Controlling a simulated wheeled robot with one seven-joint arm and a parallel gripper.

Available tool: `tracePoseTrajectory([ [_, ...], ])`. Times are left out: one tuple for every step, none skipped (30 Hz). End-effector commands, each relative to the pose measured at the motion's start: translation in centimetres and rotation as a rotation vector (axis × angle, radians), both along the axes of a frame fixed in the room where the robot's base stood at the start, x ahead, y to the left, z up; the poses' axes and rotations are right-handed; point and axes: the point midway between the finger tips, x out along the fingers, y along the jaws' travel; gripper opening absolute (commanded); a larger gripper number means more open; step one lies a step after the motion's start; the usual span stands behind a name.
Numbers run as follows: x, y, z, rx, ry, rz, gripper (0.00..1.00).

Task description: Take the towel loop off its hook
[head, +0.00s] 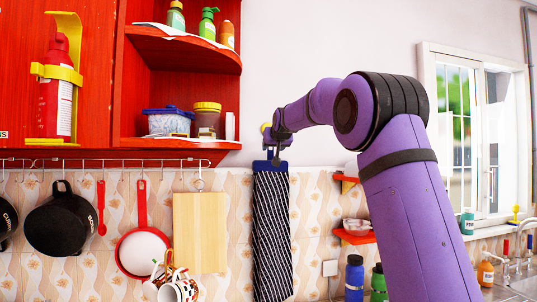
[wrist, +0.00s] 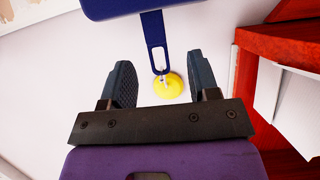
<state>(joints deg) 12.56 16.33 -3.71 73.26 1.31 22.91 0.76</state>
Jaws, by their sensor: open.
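The dark striped towel (head: 272,235) hangs against the tiled wall in the head view, with a plain blue band at its top. In the wrist view, the blue band (wrist: 125,10) shows at the top edge, and its blue loop (wrist: 154,28) runs down to the yellow hook (wrist: 170,88). The loop's end is at the hook's small metal prong. My gripper (wrist: 159,60) is open, with one finger on each side of the loop's end and visible gaps to both. In the head view, my gripper (head: 277,150) is at the towel's top, partly hiding the loop and hook.
A red cabinet (head: 180,85) stands left of the hook; red woodwork (wrist: 275,50) is close on the right in the wrist view. A rail (head: 120,163) holds pans and a cutting board (head: 199,232) left of the towel. Red shelves (head: 354,237) are on its right.

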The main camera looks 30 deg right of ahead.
Motion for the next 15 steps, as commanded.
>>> tracePoseTrajectory([
  [0.5, -0.2, -0.2, 0.0, 0.001, 0.0, 0.55],
  [0.7, -0.2, -0.3, 0.0, 0.0, 0.0, 0.55],
  [0.9, -0.3, -0.4, 0.0, 0.0, 0.0, 0.55],
  [1.1, -0.3, -0.5, 0.0, 0.0, 0.0, 0.55],
  [1.2, -0.4, -0.5, 0.0, 0.0, 0.0, 0.55],
  [1.3, -0.4, -0.6, 0.0, 0.001, 0.0, 0.55],
  [1.5, -0.5, -0.7, 0.0, 0.001, 0.0, 0.55],
  [1.6, -0.6, -0.7, 0.0, 0.001, 0.0, 0.55],
  [1.9, -0.7, -0.8, 0.0, 0.001, 0.0, 0.55],
  [2.3, -0.8, -1.0, 0.0, 0.001, -0.001, 0.55],
  [2.6, -1.0, -1.2, 0.0, 0.002, -0.001, 0.55],
  [3.1, -1.2, -1.4, 0.0, 0.001, 0.0, 0.55],
  [3.5, -1.3, -1.5, 0.0, 0.001, 0.0, 0.55],
  [3.9, -1.5, -1.7, 0.001, 0.002, 0.0, 0.55],
  [4.3, -1.6, -1.8, 0.0, 0.001, 0.0, 0.55],
])
